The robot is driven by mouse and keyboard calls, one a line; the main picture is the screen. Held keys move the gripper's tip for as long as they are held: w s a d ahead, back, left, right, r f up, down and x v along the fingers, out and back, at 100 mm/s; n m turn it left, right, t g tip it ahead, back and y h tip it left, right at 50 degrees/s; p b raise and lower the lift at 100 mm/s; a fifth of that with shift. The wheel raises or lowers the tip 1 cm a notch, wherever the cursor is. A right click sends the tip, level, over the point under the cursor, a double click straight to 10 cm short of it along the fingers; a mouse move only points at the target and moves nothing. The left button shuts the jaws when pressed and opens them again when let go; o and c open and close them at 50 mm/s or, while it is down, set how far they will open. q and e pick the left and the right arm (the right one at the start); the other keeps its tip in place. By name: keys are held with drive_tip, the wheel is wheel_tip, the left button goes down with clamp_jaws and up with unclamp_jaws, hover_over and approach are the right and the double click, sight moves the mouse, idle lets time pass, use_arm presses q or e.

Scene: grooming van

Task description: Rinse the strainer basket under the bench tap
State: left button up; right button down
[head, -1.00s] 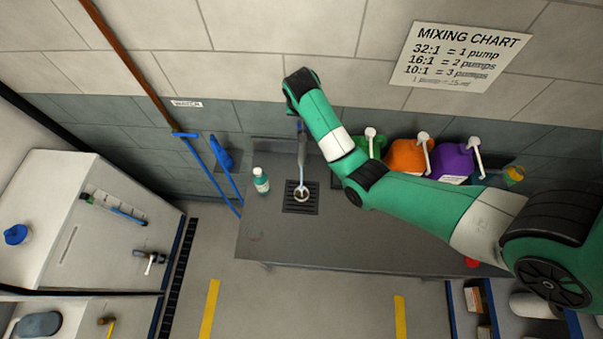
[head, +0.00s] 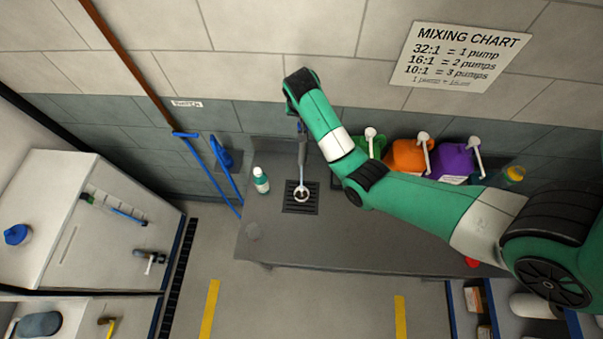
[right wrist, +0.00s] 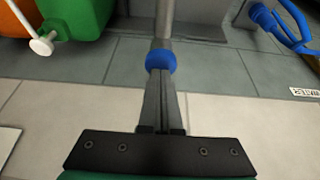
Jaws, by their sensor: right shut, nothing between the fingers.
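The strainer basket seems to be the small pale ring with a dark middle (head: 302,195) on the black drain grate (head: 288,208) in the bench top. A thin upright grey tap (head: 303,172) stands above it in the head view, partly blending with my gripper. My right gripper (right wrist: 161,75) is shut and empty, its tips right at a blue collar (right wrist: 160,60) on a grey metal pipe. Whether they touch cannot be told. In the head view my right gripper (head: 302,140) hangs above the grate. My left gripper is out of view.
A teal bottle (head: 261,180) stands left of the grate. Green (head: 372,146), orange (head: 406,155) and purple (head: 452,164) pump jugs stand behind my right arm. A blue hose-like fixture (head: 225,158) is at the wall. The bench's front left is clear.

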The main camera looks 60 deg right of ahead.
idle(0.5)
drive_tip(key=shift+r+p, duration=0.3)
wheel_tip(320, 180, up, 6)
drive_tip(key=p, duration=0.1)
drive_tip(key=shift+r, duration=0.2)
